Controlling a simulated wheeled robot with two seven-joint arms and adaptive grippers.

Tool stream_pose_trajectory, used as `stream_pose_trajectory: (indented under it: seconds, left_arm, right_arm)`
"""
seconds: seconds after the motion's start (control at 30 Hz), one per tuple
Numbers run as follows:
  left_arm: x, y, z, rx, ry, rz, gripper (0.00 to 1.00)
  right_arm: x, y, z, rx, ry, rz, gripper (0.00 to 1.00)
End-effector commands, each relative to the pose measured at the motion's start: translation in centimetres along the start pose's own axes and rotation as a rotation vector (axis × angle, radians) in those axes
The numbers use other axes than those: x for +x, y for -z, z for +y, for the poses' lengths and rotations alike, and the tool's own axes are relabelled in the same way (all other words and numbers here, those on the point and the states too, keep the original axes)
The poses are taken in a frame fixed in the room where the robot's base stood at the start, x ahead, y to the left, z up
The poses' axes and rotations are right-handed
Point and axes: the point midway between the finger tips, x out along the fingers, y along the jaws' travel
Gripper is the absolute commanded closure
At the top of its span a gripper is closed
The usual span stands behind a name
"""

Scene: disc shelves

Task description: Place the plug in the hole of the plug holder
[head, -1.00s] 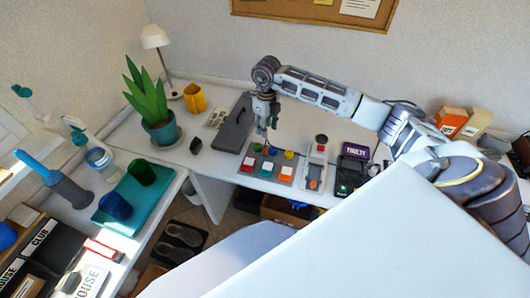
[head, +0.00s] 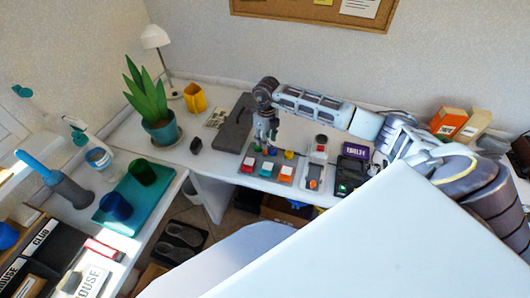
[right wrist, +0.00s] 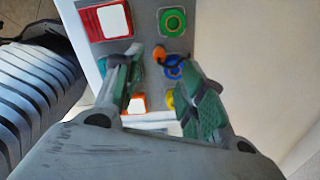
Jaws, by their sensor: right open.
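My right gripper (head: 266,138) hangs over the rear edge of a grey panel with coloured rings and square buttons; its fingers are apart. In the right wrist view, its fingertips (right wrist: 158,56) stand either side of a small orange piece (right wrist: 159,53), which may be the plug. The piece is close to the blue ring (right wrist: 173,68); I cannot tell whether it touches the panel. The green ring (right wrist: 172,22) and yellow ring (right wrist: 170,100) are on the same panel, the yellow one partly behind a finger. I cannot tell which part is the plug holder. My left gripper is not in view.
A grey slotted device (head: 315,172) and a dark box (head: 351,168) with a purple label stand right of the panel. A dark grey slab (head: 235,124) lies left of the gripper. A potted plant (head: 158,115) and a yellow cup (head: 195,98) are farther left.

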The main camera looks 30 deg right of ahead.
Motion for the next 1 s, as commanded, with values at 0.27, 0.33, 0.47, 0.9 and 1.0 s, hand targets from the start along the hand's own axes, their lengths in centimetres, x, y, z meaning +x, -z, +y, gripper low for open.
stream_pose_trajectory:
  seconds: [0.27,0.33,0.47,0.9,1.0]
  left_arm:
    - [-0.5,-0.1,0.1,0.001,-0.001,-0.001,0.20]
    - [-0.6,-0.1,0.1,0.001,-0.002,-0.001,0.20]
    - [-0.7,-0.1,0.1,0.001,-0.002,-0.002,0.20]
    - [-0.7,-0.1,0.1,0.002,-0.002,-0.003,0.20]
    - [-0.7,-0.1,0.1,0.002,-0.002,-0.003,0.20]
  right_arm:
    - [2.3,-0.2,0.3,0.000,-0.002,0.002,0.59]
    - [3.2,-0.2,0.2,0.000,-0.001,0.002,0.59]
    - [4.5,-0.2,0.3,0.001,-0.002,0.002,0.59]
    - [5.1,-0.2,0.2,0.000,0.000,0.001,0.59]
    - [5.1,-0.2,0.2,0.000,0.000,0.001,0.59]
